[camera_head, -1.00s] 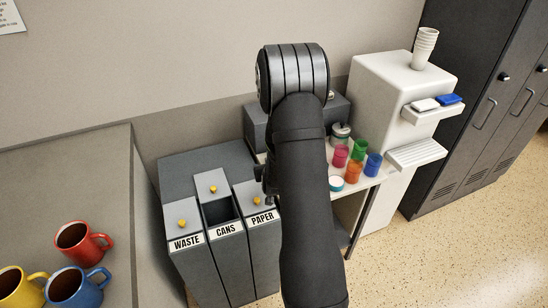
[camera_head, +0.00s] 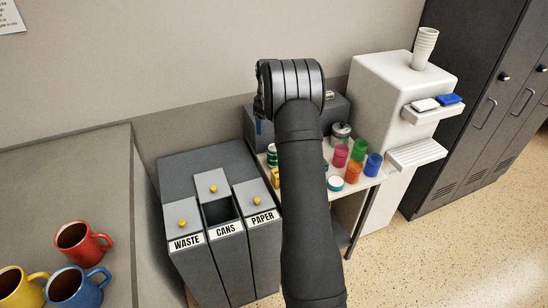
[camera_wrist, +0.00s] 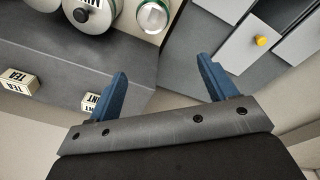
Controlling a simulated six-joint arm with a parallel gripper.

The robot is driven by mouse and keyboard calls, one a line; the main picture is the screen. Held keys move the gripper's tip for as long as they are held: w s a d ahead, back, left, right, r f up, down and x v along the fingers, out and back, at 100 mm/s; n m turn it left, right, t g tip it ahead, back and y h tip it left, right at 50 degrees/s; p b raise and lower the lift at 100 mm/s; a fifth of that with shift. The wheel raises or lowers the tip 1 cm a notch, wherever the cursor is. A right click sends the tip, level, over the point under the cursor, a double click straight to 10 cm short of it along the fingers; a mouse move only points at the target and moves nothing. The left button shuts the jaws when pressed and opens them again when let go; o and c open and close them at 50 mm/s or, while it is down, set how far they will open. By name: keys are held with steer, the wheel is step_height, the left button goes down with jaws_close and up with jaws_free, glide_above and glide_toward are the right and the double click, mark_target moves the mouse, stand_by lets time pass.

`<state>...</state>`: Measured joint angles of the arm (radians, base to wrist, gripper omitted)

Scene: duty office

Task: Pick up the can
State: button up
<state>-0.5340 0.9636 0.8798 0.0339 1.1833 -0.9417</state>
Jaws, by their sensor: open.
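A can with a silver top and green rim (camera_wrist: 152,16) stands at the top of the wrist view, on the light shelf. In the head view a green and white can (camera_head: 272,156) shows just left of my forearm, partly hidden; it looks like the same one. My gripper (camera_wrist: 162,70) is open with nothing between its two blue fingers. The can lies beyond the fingertips in the picture, apart from them. In the head view my arm hides most of the gripper.
Grey bins (camera_head: 217,187) labelled waste, cans and paper stand left of the shelf; the cans bin is open. A lidded jar (camera_head: 341,132) and coloured cups (camera_head: 354,160) crowd the shelf. A grey box (camera_wrist: 60,75) carries small labelled boxes. Mugs (camera_head: 78,243) stand far left.

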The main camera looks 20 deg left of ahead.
steer(key=shift+n+g+h, duration=0.5)
steer(key=shift+n, duration=0.1)
steer(key=f, duration=0.5)
steer(key=d+f, duration=0.1)
steer(key=f, duration=0.4)
steer(key=w+d+f, duration=0.1)
steer(key=f, duration=0.4)
steer(key=shift+d+f, duration=0.25)
steer(key=c, duration=1)
steer(key=shift+r, duration=0.1)
steer(key=shift+c, duration=0.2)
step_height(320, 180, up, 4)
steer(key=shift+r, duration=0.2)
steer(key=d+r, duration=0.6)
steer(key=d, duration=0.5)
steer(key=shift+s+d+r, duration=0.25)
steer(key=shift+d, duration=0.1)
